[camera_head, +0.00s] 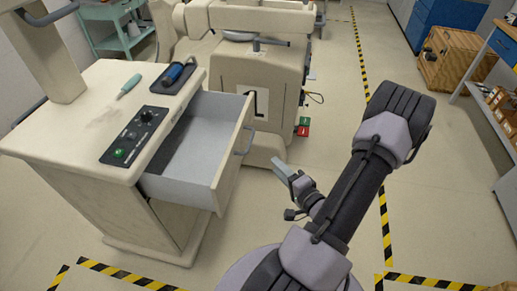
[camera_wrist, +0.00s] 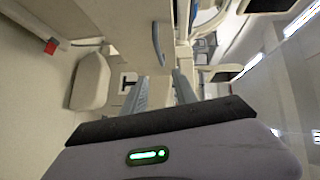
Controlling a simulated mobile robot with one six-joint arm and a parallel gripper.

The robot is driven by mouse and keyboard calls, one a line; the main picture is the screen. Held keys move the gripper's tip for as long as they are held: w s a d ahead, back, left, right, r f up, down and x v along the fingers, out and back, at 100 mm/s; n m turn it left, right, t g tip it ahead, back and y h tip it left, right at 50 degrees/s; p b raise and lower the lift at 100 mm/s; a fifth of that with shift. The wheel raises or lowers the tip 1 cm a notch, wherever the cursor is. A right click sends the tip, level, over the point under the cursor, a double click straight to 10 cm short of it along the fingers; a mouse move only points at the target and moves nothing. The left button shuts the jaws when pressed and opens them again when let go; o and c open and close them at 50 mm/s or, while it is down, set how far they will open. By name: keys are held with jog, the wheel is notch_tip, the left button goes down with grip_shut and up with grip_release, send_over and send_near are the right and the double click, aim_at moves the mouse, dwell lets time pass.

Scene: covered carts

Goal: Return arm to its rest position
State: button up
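My gripper (camera_head: 281,168) is to the right of the pulled-out drawer (camera_head: 216,180) of the beige cart (camera_head: 75,140), with clear space between it and the drawer front. In the wrist view, the two fingers of my gripper (camera_wrist: 161,76) stand apart with nothing held between them. A curved grey handle (camera_wrist: 158,45) on a beige panel shows beyond the fingertips. In the head view, the drawer handle (camera_head: 245,140) is free, and the visible part of the drawer's inside is empty. My arm is bent over the floor at the right.
A screwdriver with a teal handle (camera_head: 130,84) and a dark tray holding a blue-black tool (camera_head: 176,74) lie on the cart top, near a black control panel (camera_head: 134,134). A beige machine (camera_head: 258,85) stands behind. Floor on the right is open, with a wooden crate (camera_head: 448,60) farther back.

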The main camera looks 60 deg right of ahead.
jog(key=w+a+r+n+g+y, duration=0.1)
jog(key=w+a+r+n+y, duration=0.3)
jog(key=w+a+r+y, duration=0.4)
jog(key=w+a+r+n+y, duration=0.4)
jog(key=a+y, duration=0.1)
jog(key=a, duration=0.5)
jog(key=s+a+r+n+g, duration=0.2)
jog(key=a+n+g, duration=0.15)
jog(key=a, duration=0.25)
jog(key=s+a+r+n+g, duration=0.1)
jog(key=s+a+n+g, duration=0.2)
jog(key=a, duration=0.4)
jog(key=s+a+r+n+g, duration=0.1)
jog(key=s+a+r+g, duration=0.1)
jog(key=a+g, duration=0.35)
notch_tip(320, 180, up, 6)
jog(key=s+a+n+t+h, duration=0.1)
jog(key=s+t+h, duration=0.2)
jog(key=h, duration=0.1)
jog(key=shift+a+r+t+h, duration=0.15)
jog(key=shift+r+t+h, duration=0.15)
jog(key=shift+t, duration=0.1)
